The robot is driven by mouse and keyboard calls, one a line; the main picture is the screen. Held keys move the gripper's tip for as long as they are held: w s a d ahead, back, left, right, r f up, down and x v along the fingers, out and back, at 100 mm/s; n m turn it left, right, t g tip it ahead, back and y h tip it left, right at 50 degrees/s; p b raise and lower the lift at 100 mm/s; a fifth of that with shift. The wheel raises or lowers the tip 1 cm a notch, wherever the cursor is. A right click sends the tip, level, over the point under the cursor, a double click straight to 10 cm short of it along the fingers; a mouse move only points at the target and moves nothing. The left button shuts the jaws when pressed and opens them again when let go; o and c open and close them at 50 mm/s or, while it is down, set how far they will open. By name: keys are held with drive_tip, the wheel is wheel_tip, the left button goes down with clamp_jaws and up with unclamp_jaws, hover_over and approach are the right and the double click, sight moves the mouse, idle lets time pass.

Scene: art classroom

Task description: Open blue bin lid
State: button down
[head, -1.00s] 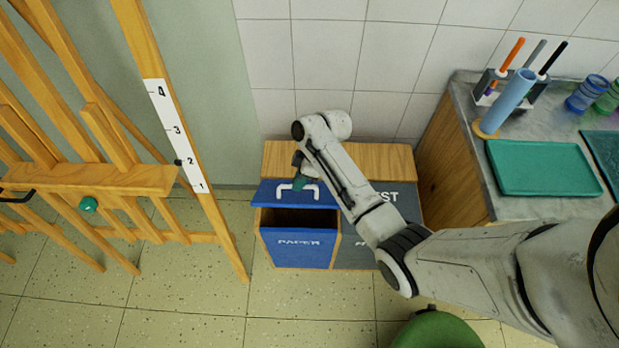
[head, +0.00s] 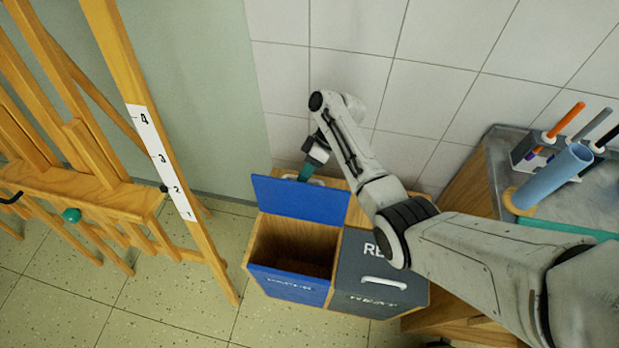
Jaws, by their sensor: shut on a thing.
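The blue bin lid (head: 296,200) is raised and stands tilted up at the back of the blue paper bin (head: 287,287). The bin's wooden inside shows open below it. The lid's white handle (head: 316,182) is partly visible behind the lid's top edge. My gripper (head: 303,177) is at the handle, behind the lid, and shut on it. My fingertips are partly hidden by the lid.
The grey bin with its closed grey lid (head: 384,266) is just right of the blue bin. A wooden easel (head: 150,150) stands at the left. A counter with a marker holder (head: 530,150) and a blue cylinder (head: 552,178) is at the right. The tiled wall is close behind.

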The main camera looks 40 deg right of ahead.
drive_tip(key=shift+s+d+f+g+y+b, duration=0.1)
drive_tip(key=shift+d+f+g+y+b, duration=0.1)
drive_tip(key=shift+f, duration=0.2)
drive_tip(key=shift+d+f+g+y+b, duration=0.1)
drive_tip(key=shift+f+g+b, duration=0.1)
drive_tip(key=shift+f, duration=0.15)
drive_tip(key=c, duration=1.2)
unclamp_jaws()
drive_tip(key=shift+r, duration=0.2)
drive_tip(key=shift+o, duration=0.2)
drive_tip(key=shift+w, duration=0.2)
drive_tip(key=shift+r, duration=0.1)
drive_tip(key=s+a+r+p, duration=0.1)
drive_tip(key=s+r+p, duration=1.1)
drive_tip(key=s+r, duration=0.1)
drive_tip(key=shift+s+a+p, duration=0.35)
drive_tip(key=shift+s+a, duration=0.05)
drive_tip(key=shift+s, duration=0.05)
